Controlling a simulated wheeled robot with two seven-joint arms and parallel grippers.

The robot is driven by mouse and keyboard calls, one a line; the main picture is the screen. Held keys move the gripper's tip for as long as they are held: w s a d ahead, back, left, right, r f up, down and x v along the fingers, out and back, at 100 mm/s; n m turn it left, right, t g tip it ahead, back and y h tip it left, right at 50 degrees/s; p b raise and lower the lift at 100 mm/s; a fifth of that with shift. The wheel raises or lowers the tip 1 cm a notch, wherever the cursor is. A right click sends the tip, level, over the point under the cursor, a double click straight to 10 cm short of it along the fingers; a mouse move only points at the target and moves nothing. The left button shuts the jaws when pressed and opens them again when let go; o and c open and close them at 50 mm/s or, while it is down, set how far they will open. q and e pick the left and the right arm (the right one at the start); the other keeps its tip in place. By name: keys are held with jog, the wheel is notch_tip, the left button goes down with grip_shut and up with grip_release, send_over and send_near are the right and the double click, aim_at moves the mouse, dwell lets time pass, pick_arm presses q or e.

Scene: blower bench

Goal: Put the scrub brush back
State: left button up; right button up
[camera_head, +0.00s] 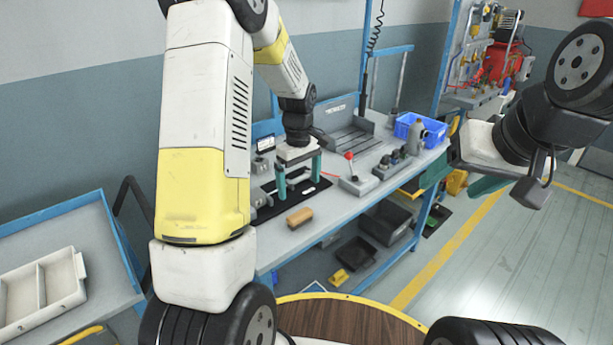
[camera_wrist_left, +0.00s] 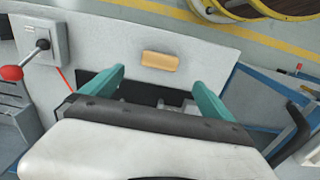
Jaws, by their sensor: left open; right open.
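The scrub brush (camera_head: 299,218) is a small tan block lying on the grey workbench (camera_head: 345,192) near its front edge. It also shows in the left wrist view (camera_wrist_left: 160,61), beyond the fingertips and apart from them. My left gripper (camera_head: 300,188) is open above a black mat (camera_head: 264,202) on the bench, behind the brush. Its two teal fingers (camera_wrist_left: 160,88) are spread with nothing held between them. My right gripper (camera_head: 455,182) is off to the right, away from the bench, open and partly hidden behind its wrist.
A box with a red-knobbed lever (camera_head: 352,182) stands right of my left gripper. A blue bin (camera_head: 420,130) and a grey bottle (camera_head: 414,138) stand further right. A white divided tray (camera_head: 42,288) sits on a cart at left.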

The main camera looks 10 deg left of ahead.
pick_arm(q)
jog(key=s+r+m+t, duration=0.2)
jog(key=s+r, duration=0.3)
jog(key=r, duration=0.5)
jog(key=s+d+r+m+t+h, duration=0.1)
jog(key=s+r+m, duration=0.3)
jog(key=s, duration=0.5)
jog(key=s+d+r+m+t+h, duration=0.1)
jog(key=s+r+m+t, duration=0.2)
jog(key=s+r, duration=0.4)
jog(key=s+m, duration=0.1)
jog(key=s, duration=0.2)
jog(key=shift+m, duration=0.4)
jog(key=shift+d, duration=0.1)
